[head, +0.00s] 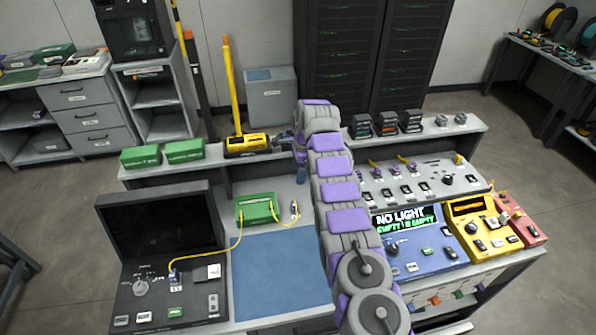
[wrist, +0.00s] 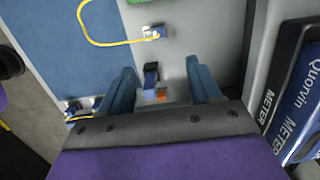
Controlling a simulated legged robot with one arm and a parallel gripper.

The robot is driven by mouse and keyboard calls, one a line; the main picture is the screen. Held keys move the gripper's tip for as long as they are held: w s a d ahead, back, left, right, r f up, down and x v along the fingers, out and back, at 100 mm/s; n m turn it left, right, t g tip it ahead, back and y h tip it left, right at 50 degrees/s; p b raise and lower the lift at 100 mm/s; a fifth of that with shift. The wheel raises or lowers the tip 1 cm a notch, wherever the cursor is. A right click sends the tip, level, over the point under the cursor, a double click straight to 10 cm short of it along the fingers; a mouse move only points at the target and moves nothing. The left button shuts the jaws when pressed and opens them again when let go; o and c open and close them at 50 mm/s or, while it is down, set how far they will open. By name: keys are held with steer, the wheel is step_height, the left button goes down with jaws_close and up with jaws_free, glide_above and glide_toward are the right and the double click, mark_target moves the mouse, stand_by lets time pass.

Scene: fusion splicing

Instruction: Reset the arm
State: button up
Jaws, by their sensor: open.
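My gripper (wrist: 164,88) is open, with two blue fingers spread apart in the wrist view. Nothing is held between them; a small dark connector with an orange end (wrist: 152,76) shows on the grey bench surface beyond the gap. In the head view my purple and grey arm reaches forward over the bench, and its end is near the rear shelf, with the gripper mostly hidden behind the arm. A green box (head: 257,208) with yellow fibre cables sits left of the arm. A white cable connector (head: 294,208) lies beside it and also shows in the wrist view (wrist: 154,32).
A dark-screened splicer unit (head: 160,240) stands at left and a blue meter reading "NO LIGHT" (head: 412,245) at right. A yellow meter (head: 482,222) is beside it. Green boxes (head: 184,151) and a yellow tool (head: 247,145) sit on the rear shelf.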

steer(key=shift+r, duration=0.1)
stand_by(0.3)
steer(key=s+d+r+n, duration=0.2)
steer(key=s+r, duration=0.2)
steer(key=r, duration=0.3)
steer(key=s+d+r+n, duration=0.2)
steer(key=s+d+r, duration=0.1)
steer(key=s+r, duration=0.3)
steer(key=s+d+r+n, duration=0.35)
steer(key=s+r, duration=0.35)
steer(key=s, duration=0.5)
steer(key=s+d+f+n, duration=0.1)
steer(key=s+n, duration=0.1)
steer(key=s, duration=1)
steer(key=s+d+f+n+g+h, duration=0.1)
steer(key=s+d+n, duration=0.1)
steer(key=s, duration=1)
steer(key=s+d+f+n+b, duration=0.1)
steer(key=s+n, duration=0.3)
steer(key=s, duration=0.8)
steer(key=shift+d+g, duration=0.3)
